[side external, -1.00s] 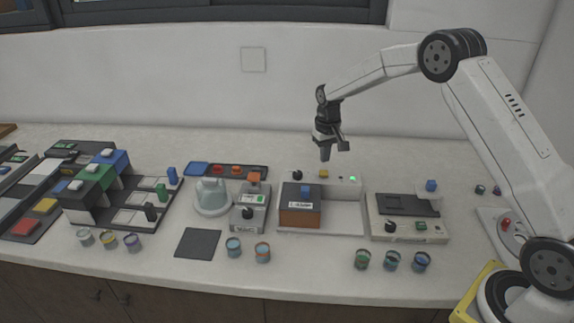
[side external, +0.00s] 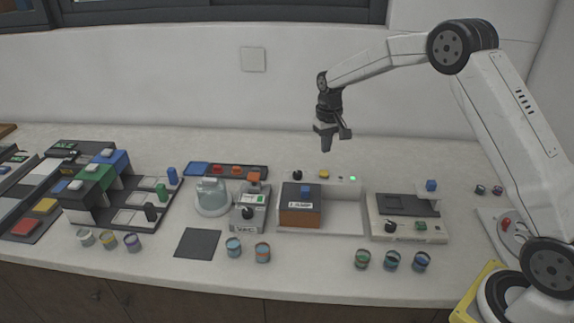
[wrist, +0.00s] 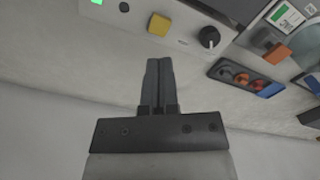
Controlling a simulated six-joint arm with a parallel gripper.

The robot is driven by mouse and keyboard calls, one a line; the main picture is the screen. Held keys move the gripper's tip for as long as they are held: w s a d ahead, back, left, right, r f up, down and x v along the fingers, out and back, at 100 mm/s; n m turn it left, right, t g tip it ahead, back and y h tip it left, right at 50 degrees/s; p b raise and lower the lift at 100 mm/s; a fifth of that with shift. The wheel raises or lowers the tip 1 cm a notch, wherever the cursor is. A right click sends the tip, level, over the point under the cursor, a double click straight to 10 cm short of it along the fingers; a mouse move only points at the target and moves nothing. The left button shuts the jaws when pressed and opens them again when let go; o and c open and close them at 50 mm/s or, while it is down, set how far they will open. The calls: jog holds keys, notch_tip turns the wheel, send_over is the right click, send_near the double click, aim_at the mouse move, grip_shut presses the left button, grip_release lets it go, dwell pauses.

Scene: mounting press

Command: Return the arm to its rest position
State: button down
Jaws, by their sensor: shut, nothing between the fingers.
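My gripper (side external: 326,146) hangs in the air above the back edge of the mounting press, its fingers pointing down. In the wrist view its two dark fingers (wrist: 158,62) lie side by side, shut with nothing between them. The mounting press (side external: 340,220) is a pale tray-like station with a brown and dark block (side external: 300,215) with a blue knob at its left. Its back panel carries a black knob (wrist: 209,37), a yellow button (wrist: 158,25) and a lit green lamp (side external: 353,179).
A machine with a dark top (side external: 408,205) stands right of the press. An orange-knobbed unit (side external: 249,210), a glass-domed unit (side external: 211,198) and racks of coloured blocks (side external: 110,190) stand left. Small jars (side external: 391,261) line the front. The air around my gripper is clear.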

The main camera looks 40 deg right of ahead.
jog(key=s+a+n+t, duration=0.1)
jog(key=s+a, duration=0.2)
jog(key=s, duration=0.5)
jog(key=s+a+n, duration=0.1)
jog(key=s+a, duration=0.3)
jog(key=s, duration=0.5)
jog(key=s+a+n+t, duration=0.1)
jog(key=s+a, duration=0.2)
jog(key=s, duration=0.6)
jog(key=shift+a+r+t, duration=0.15)
jog(key=shift+a+t, duration=0.15)
